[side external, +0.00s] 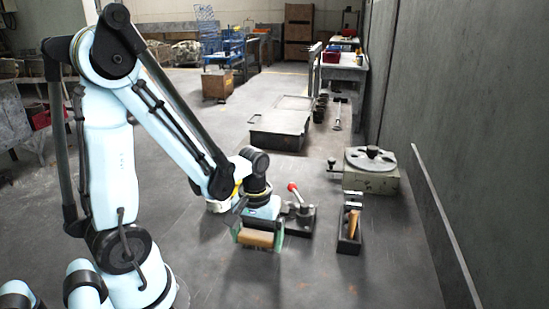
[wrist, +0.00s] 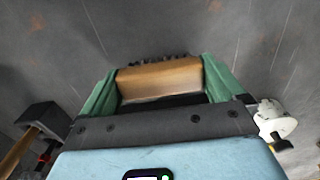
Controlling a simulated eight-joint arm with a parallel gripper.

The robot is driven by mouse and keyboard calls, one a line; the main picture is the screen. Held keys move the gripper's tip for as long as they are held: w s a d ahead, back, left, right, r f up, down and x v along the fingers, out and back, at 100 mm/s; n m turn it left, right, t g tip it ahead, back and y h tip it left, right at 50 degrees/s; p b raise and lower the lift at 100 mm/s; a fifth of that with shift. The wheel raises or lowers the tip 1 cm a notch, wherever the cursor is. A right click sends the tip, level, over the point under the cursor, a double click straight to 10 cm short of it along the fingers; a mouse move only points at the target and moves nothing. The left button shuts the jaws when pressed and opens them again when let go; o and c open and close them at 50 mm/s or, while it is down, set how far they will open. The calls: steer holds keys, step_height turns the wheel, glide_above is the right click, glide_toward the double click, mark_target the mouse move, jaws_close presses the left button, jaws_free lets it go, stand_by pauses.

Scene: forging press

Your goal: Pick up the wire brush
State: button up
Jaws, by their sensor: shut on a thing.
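The wire brush (wrist: 160,78) has a light wooden block back and a row of dark bristles showing along its far edge in the wrist view. My gripper (wrist: 160,68) is shut on it, with one green finger against each end of the block. In the side view the brush (side external: 256,239) shows as a brown block between the fingers of my gripper (side external: 258,236), low over the grey surface. I cannot tell whether it touches the surface. The underside of the brush is hidden.
A clamp with a red knob (side external: 298,211) stands just right of my gripper. A wall (side external: 470,130) bounds the right. The front surface is clear.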

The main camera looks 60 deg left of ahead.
mark_target(257, 235)
steer(key=shift+r, duration=0.7)
step_height(257, 235, up, 2)
steer(key=shift+r, duration=0.2)
steer(key=s+d+r, duration=0.3)
steer(key=d+r, duration=0.3)
steer(key=d, duration=0.5)
steer(key=shift+s+r, duration=0.2)
steer(key=shift+r, duration=0.15)
steer(key=shift+d, duration=0.1)
